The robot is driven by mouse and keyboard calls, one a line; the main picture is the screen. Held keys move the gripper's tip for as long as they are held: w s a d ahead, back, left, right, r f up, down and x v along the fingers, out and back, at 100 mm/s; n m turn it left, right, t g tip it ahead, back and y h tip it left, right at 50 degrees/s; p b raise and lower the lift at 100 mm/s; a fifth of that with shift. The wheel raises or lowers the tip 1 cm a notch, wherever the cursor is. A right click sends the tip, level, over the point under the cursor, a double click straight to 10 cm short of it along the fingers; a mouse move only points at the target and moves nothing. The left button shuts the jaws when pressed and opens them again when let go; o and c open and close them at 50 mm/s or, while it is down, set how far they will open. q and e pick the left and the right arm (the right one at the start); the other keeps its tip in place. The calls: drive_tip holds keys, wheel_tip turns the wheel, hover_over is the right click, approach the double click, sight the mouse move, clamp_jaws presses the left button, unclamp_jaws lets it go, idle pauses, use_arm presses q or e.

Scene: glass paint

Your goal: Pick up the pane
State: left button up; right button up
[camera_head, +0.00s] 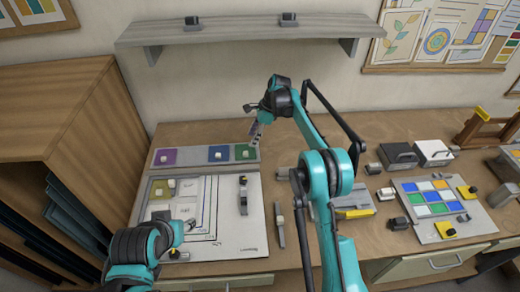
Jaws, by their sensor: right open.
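Several coloured panes with small pale knobs lie on a grey strip (190,158) at the back of the desk: a purple one (165,157), a blue one (218,153) and a green one (244,151). An olive-yellow pane (161,188) lies at the upper left of the white sheet board (243,228) in front. My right gripper (254,137) is open, just above the green pane's right edge; contact cannot be told. My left gripper (186,229) is low over the board's lower left, partly hidden by its own wrist; its fingers are too small to read.
A board with a coloured grid (432,198) lies at the right, with small yellow and white pieces around it. Dark and white boxes (398,157) stand behind it. A wooden cabinet (55,110) borders the left, and a wall shelf (250,29) hangs above. Bare desk shows at the back.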

sight(245, 153)
drive_tip(key=shift+x, duration=1.75)
drive_tip(key=b+x, duration=0.1)
drive_tip(key=x, duration=0.4)
drive_tip(key=shift+s+f+b, duration=0.1)
drive_tip(key=shift+s+b, duration=0.1)
drive_tip(key=shift+b, duration=0.2)
drive_tip(key=shift+c, duration=0.9)
clamp_jaws()
